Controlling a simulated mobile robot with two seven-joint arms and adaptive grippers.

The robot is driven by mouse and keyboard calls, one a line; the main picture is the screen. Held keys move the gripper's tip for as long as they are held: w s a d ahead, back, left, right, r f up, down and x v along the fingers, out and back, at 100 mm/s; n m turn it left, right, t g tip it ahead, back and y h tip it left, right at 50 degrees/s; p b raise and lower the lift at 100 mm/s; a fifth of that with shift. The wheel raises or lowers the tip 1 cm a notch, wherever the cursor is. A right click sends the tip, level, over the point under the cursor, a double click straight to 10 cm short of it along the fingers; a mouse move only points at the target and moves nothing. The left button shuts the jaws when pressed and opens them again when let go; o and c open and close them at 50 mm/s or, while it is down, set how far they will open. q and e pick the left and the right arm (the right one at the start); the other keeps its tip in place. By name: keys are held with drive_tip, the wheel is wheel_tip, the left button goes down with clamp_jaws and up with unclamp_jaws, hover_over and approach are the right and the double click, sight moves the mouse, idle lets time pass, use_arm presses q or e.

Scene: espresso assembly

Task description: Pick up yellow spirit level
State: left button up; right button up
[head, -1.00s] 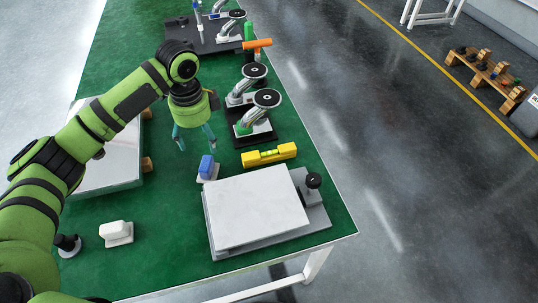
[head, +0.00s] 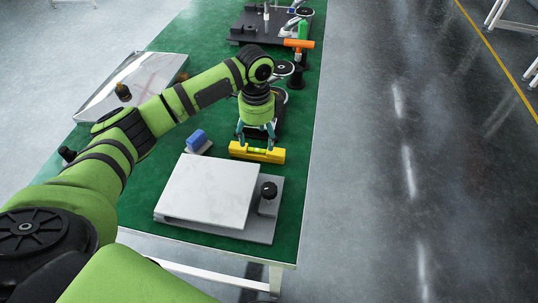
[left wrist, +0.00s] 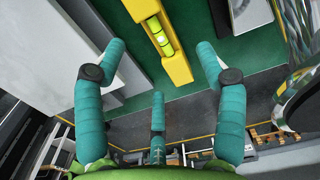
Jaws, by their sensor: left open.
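The yellow spirit level (head: 257,152) lies on the green tabletop, just behind the white slab. In the left wrist view the level (left wrist: 176,66) runs from the top edge towards the middle, its green vial facing me. My left gripper (head: 257,137) is right at the level in the head view, over its far side. In the left wrist view its teal fingers (left wrist: 158,80) are spread, with the level's near end between and beyond them. I cannot tell whether any finger touches it. My right gripper is not in view.
The white slab (head: 208,189) on a grey base with a black knob (head: 268,190) stands in front of the level. A blue-topped block (head: 196,140) is to its left. An orange-handled tool (head: 299,44) and black stands are behind. Open floor lies right of the table.

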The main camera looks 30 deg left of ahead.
sight(257, 154)
use_arm(q)
drive_tip(key=f, duration=0.6)
drive_tip(key=shift+s+a+f, duration=0.2)
drive_tip(key=shift+a+f, duration=0.05)
drive_tip(key=shift+a, duration=0.05)
drive_tip(key=shift+f, duration=0.2)
drive_tip(key=shift+c, duration=1.2)
drive_tip(key=c, duration=1.1)
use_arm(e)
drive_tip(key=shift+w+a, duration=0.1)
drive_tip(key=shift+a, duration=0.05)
